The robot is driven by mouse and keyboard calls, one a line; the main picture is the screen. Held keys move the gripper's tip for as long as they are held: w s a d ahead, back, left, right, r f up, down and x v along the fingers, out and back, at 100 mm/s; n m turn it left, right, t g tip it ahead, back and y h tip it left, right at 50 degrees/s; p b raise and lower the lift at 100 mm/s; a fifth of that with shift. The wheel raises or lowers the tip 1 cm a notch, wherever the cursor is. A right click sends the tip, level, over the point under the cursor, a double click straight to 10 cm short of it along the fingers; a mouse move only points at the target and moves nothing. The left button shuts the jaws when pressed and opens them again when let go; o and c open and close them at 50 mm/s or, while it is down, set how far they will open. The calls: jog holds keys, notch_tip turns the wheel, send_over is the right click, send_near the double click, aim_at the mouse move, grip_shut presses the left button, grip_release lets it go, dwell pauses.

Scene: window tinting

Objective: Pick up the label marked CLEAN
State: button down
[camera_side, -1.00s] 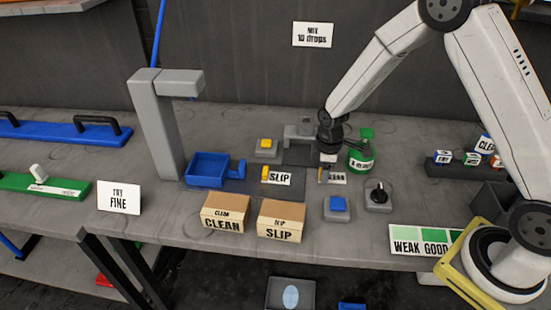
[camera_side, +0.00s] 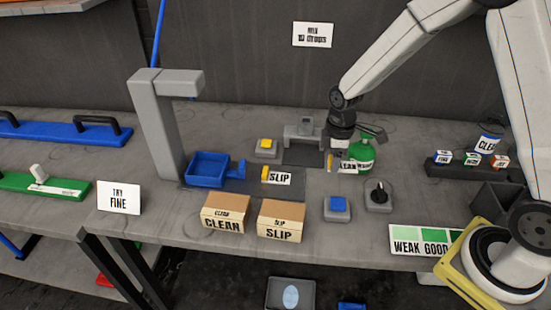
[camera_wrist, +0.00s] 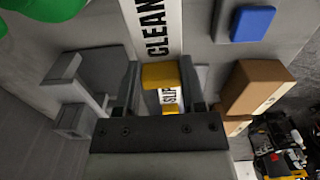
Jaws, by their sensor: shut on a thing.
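The CLEAN label is a white strip with a yellow grip block. In the wrist view my gripper (camera_wrist: 160,80) is shut on the yellow block of the CLEAN label (camera_wrist: 154,28), with the white strip reaching up past the fingers. In the side view my gripper (camera_side: 336,160) holds the CLEAN label (camera_side: 347,166) above the bench, just in front of the green bottle (camera_side: 361,155). The SLIP label (camera_side: 278,178), also with a yellow block, lies on the bench to the left; in the wrist view the SLIP label (camera_wrist: 168,98) shows below, between the fingers.
Two cardboard boxes, CLEAN (camera_side: 224,217) and SLIP (camera_side: 281,223), stand at the bench's front. A blue tray (camera_side: 208,168) is at left. A blue button (camera_side: 337,204) and a black knob (camera_side: 378,196) are in front of my gripper. A grey fixture (camera_side: 303,133) stands behind.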

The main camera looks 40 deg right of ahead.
jog(key=s+r, duration=0.2)
jog(key=r, duration=0.1)
jog(key=shift+s+r, duration=0.1)
jog(key=shift+s, duration=0.3)
jog(key=s+r, duration=0.3)
jog(key=s, duration=0.5)
jog(key=shift+s+a+r, duration=0.2)
jog(key=shift+s+r, duration=0.1)
